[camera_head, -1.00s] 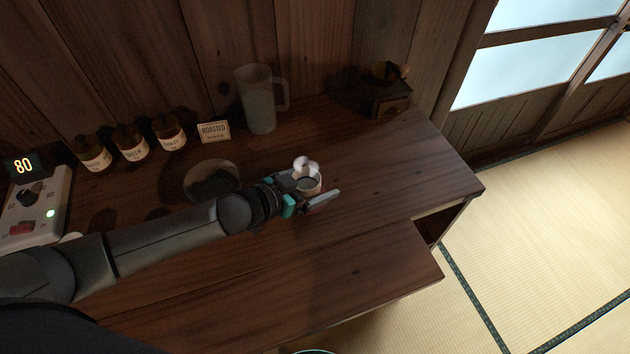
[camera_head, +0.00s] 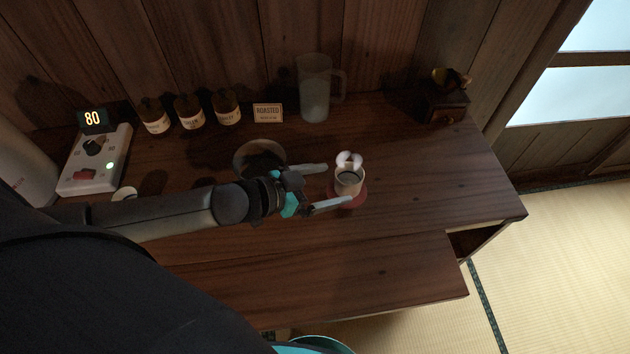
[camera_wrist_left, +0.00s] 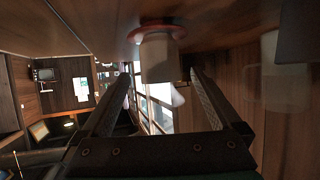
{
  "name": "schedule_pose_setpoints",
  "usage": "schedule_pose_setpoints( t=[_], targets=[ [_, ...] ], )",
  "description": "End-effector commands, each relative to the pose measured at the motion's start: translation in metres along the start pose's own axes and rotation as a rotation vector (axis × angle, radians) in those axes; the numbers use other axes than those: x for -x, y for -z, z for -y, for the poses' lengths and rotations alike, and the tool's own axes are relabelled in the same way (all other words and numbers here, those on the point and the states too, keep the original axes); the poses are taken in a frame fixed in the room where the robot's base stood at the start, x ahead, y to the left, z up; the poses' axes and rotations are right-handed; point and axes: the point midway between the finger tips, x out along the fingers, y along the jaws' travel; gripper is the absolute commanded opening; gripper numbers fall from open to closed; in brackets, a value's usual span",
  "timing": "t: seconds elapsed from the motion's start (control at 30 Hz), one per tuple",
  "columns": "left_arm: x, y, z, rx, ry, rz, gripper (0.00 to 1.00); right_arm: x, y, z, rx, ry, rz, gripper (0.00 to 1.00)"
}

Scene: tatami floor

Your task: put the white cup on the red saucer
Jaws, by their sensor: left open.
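The white cup (camera_head: 347,186) stands upright on the red saucer (camera_head: 358,198), with dark contents inside. A small white loop, likely its handle, shows at its far side. My left gripper (camera_head: 336,185) is open, just left of the cup, with one fingertip behind and one in front of it. In the left wrist view, which is upside down, the cup (camera_wrist_left: 159,62) appears just past and between the open fingers (camera_wrist_left: 160,82), against the red saucer (camera_wrist_left: 157,27). The fingers do not seem to touch the cup. My right gripper is not in view.
A dark-filled bowl (camera_head: 248,150) lies just behind my left wrist. A clear jug (camera_head: 315,95), a small sign (camera_head: 268,113), several labelled jars (camera_head: 228,107) and a grinder (camera_head: 446,100) line the back. A scale-like device (camera_head: 98,160) stands left. The counter right of the saucer is clear.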

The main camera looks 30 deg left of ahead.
Motion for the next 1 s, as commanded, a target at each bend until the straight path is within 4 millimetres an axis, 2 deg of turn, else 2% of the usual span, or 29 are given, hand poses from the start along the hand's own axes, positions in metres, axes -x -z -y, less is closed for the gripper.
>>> schedule_pose_setpoints(
  t=[0.1, 0.33, 1.0],
  targets=[
    [0.015, 0.0, -0.001, 0.002, -0.001, 0.002, 0.98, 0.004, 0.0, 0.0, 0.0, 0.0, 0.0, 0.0],
    [0.03, 0.0, -0.001, 0.0, -0.001, 0.0, 0.98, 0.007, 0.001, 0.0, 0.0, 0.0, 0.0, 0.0],
    [0.033, 0.0, 0.0, -0.001, 0.0, -0.001, 0.98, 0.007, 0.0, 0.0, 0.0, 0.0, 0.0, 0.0]
  ],
)
